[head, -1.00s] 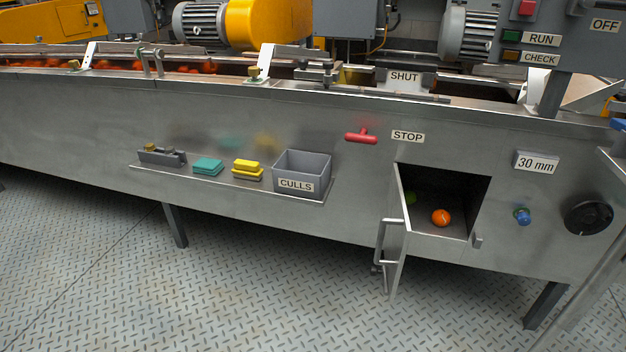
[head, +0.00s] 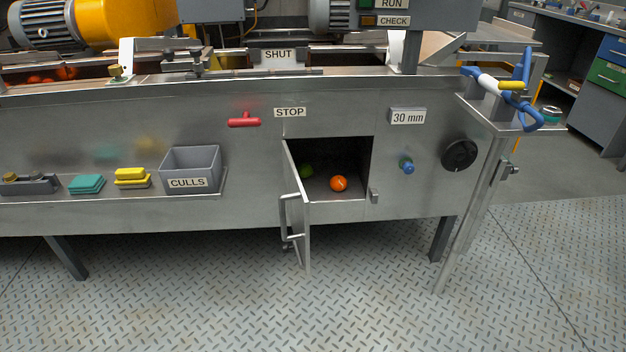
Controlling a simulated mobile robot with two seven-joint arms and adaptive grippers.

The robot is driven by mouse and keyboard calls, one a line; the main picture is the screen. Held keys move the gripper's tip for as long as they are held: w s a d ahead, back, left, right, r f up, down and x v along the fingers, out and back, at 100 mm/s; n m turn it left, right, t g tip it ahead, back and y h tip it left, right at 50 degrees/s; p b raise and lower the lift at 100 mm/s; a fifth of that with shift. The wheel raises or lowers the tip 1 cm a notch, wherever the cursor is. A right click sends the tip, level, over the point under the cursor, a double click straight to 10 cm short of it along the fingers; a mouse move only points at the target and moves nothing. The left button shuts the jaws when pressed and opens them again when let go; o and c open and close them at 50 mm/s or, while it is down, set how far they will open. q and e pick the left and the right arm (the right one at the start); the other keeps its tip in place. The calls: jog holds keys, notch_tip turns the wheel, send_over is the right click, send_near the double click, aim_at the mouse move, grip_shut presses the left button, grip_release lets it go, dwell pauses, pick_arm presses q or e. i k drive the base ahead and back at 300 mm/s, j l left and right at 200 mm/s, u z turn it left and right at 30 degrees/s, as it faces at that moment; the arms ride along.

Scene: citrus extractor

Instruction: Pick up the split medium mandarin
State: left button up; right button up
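An orange mandarin (head: 339,183) lies on the floor of an open compartment (head: 350,155) in the steel machine front, right of centre in the head view. A small pale mark shows on it; I cannot tell whether this is a split. A green fruit (head: 307,171) lies behind it to the left, partly hidden by the open door (head: 297,205). The door stands swung out at the compartment's left side. Neither of my grippers is in view.
A grey CULLS bin (head: 190,172) stands on a narrow shelf left of the door, beside yellow pads (head: 131,176) and teal pads (head: 87,184). A side table (head: 500,112) with a leg juts out at the right. The plate floor in front is clear.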

aim_at(338, 183)
jog(key=i+l+z, duration=0.45)
jog(key=i+l, duration=0.95)
jog(key=l, duration=0.15)
